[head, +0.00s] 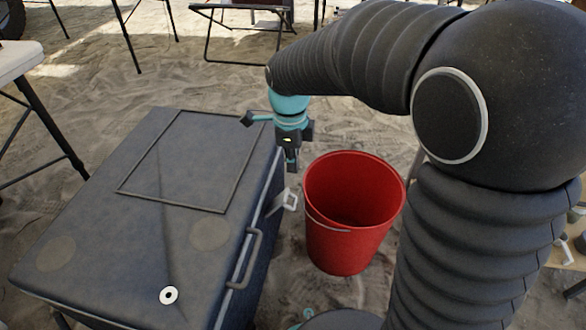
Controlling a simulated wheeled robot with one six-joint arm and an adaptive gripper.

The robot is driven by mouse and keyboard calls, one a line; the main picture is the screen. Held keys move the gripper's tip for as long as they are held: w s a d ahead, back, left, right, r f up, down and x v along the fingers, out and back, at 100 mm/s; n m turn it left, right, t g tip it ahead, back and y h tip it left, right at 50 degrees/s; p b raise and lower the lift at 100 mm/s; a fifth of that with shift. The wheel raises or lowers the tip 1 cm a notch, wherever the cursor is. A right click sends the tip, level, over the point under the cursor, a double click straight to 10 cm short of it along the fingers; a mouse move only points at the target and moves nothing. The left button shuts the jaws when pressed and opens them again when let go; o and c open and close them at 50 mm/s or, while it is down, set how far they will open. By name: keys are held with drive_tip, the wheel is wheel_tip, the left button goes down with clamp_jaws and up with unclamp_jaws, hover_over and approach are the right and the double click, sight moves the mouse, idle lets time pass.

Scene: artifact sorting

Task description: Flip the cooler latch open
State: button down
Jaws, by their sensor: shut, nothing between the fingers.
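The cooler (100,225) is a large dark grey box with a flat lid, standing at the lower left. Its latch (289,200) is a light grey loop piece on the right-hand side, sticking outward from the cooler's wall. My gripper (292,166) points down just beyond the cooler's right edge, above and behind the latch in the picture. Its fingers are shut with nothing between them, and it looks apart from the latch. My arm comes in from the right and hides part of the ground behind.
A red bucket (345,240) stands on the sand close to the cooler's right side, near the latch. A dark handle (246,258) sits on the same cooler side. A white ring (168,295) lies on the lid. A white table (18,58) is at the upper left.

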sight(295, 202)
drive_tip(key=f+b, duration=0.1)
drive_tip(key=f, duration=0.5)
drive_tip(key=f+b, duration=0.1)
drive_tip(key=f, duration=0.5)
drive_tip(key=shift+d, duration=0.2)
drive_tip(key=shift+d, duration=0.1)
